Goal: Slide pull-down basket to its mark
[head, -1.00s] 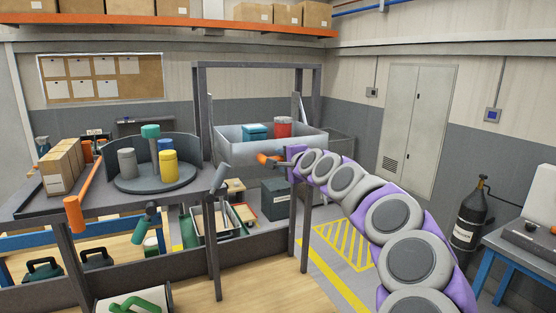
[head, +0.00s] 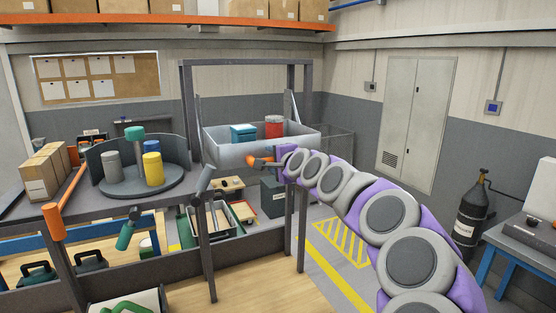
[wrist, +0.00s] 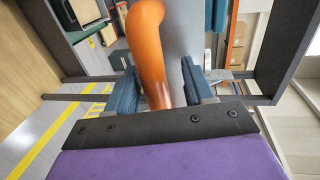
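The pull-down basket (head: 228,154) is a pale grey open tray hung in a dark frame (head: 245,63), holding a blue box (head: 243,133) and a red canister (head: 274,126). An orange handle (head: 254,158) is at its front; it also shows in the wrist view (wrist: 147,42). My gripper (head: 268,162) is at the handle from the right. In the wrist view its two blue-grey fingers (wrist: 160,88) stand on either side of the handle, with narrow gaps visible, so it looks open around it. I cannot make out the basket's mark.
A gas cylinder (head: 470,210) and bench are at the right.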

